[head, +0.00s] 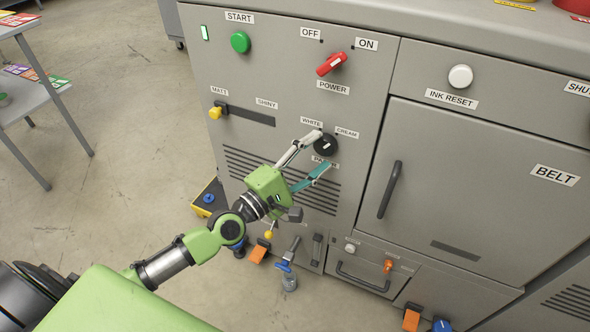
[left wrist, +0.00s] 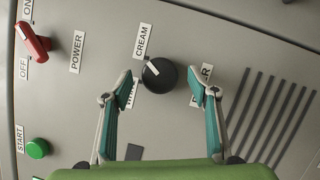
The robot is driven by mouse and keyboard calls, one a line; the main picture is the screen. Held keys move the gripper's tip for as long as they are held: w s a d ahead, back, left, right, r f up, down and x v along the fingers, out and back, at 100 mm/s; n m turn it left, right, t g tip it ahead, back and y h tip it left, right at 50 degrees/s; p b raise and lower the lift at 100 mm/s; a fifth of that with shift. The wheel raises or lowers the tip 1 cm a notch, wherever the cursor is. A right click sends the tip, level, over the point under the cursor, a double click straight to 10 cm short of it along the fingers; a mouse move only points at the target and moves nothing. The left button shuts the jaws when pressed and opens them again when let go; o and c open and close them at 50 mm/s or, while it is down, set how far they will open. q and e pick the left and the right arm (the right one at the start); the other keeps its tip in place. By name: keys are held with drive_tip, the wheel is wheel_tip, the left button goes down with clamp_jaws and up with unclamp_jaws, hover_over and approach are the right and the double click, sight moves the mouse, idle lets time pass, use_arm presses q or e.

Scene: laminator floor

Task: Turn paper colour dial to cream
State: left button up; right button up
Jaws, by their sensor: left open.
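The paper colour dial (head: 326,145) is a round black knob with a white pointer line, on the grey machine's front panel. Labels for WHITE (head: 311,121) and CREAM (head: 347,132) sit by it; a third label below is partly covered. My left gripper (head: 315,153) is open at the dial. In the wrist view its fingertips (left wrist: 162,82) stand on either side of the knob, with a gap at each side. My right gripper is out of view.
The red power switch (head: 332,64) and green start button (head: 240,42) are above. A yellow slider (head: 216,112) is to the left, and the belt door handle (head: 390,190) to the right. Levers and pedals are low on the machine. Open floor lies to the left.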

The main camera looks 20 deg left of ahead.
use_arm(q)
drive_tip(key=v, duration=1)
